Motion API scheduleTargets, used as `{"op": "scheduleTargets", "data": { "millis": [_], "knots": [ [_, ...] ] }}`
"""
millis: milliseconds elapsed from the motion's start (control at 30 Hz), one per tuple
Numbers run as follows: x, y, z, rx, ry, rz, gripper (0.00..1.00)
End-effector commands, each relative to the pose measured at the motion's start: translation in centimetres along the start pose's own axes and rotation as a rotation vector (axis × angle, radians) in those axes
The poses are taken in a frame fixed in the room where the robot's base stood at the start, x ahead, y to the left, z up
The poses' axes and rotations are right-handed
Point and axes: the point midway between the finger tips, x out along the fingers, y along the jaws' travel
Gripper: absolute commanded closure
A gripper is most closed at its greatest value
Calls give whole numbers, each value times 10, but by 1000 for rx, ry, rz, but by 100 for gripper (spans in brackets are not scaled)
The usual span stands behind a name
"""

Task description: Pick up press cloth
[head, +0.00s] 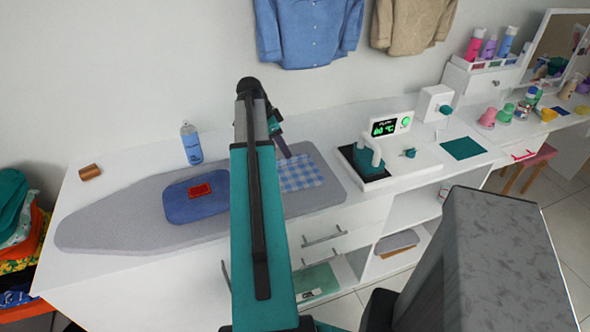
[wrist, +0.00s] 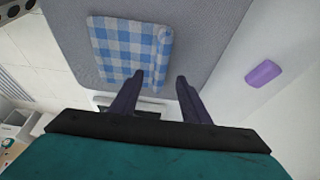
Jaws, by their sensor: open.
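The blue-and-white checked cloth (head: 303,174), which I take to be the press cloth, lies flat on the right part of the grey ironing board (head: 110,222). My arm hides its left side in the head view. In the wrist view the cloth (wrist: 125,42) shows nearly whole, with one edge rolled or folded over. My gripper (wrist: 160,77) is open and empty. Its fingertips show at the cloth's lower right corner in the wrist view; I cannot tell the height between them and the cloth. In the head view the gripper (head: 284,146) is just behind the cloth.
A blue folded garment (head: 180,208) with a red patch (head: 200,190) lies left on the board. A purple object (wrist: 263,73) shows in the wrist view.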

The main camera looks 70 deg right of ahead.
Motion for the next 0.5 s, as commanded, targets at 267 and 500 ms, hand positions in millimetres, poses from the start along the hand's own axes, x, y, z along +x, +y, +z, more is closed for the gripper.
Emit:
{"op": "scheduleTargets", "data": {
  "millis": [267,500],
  "knots": [
    [16,0,-2,1,0,2,58],
    [39,-1,-2,0,0,2,58]
  ]
}}
